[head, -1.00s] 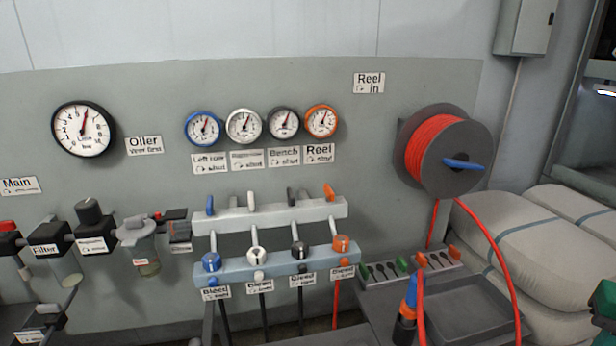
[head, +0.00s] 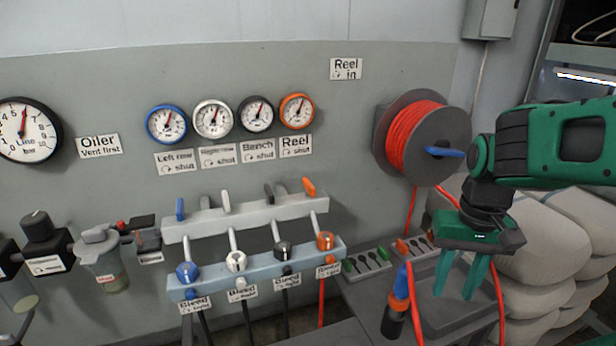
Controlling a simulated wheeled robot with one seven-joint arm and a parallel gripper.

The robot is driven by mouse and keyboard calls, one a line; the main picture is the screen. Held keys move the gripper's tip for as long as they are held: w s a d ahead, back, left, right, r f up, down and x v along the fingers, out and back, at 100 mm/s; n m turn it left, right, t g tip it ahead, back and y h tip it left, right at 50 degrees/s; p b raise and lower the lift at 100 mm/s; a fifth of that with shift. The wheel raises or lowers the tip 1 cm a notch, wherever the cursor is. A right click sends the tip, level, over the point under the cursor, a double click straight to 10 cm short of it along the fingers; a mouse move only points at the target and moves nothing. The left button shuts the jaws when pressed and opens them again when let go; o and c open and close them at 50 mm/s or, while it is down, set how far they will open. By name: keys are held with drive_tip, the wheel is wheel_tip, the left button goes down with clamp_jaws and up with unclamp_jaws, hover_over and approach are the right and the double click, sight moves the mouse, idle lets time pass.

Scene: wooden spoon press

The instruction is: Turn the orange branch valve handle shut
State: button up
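The orange branch valve handle (head: 309,187) stands upright at the right end of the grey upper manifold bar (head: 262,214). Blue, white and dark handles stand to its left on the same bar. A pipe runs down from it to an orange knob (head: 325,241) on the pale blue lower bar. The orange-rimmed gauge (head: 297,111) hangs above, over a "Reel" label (head: 295,145). My gripper (head: 476,283) is at the right, fingers pointing down and apart, with nothing between them. It is well to the right of the orange handle and not touching it.
A hose reel (head: 432,138) with red hose and a blue crank is on the wall between the handle and my arm. A blue-and-orange tool (head: 396,305) stands on the bench beside a dark tray (head: 455,310). Pale sacks (head: 560,240) lie behind my gripper.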

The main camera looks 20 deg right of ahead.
drive_tip(key=o, duration=0.7)
drive_tip(key=shift+w+a+r+n, duration=0.15)
drive_tip(key=shift+w+r+n, duration=0.05)
drive_tip(key=shift+r, duration=0.3)
drive_tip(key=shift+w+a+r+n, duration=0.15)
drive_tip(key=shift+r+n, duration=0.05)
drive_tip(key=shift+r, duration=0.25)
drive_tip(key=n+y, duration=0.4)
drive_tip(key=n, duration=2)
approach(309, 182)
drive_tip(key=shift+x, duration=4.25)
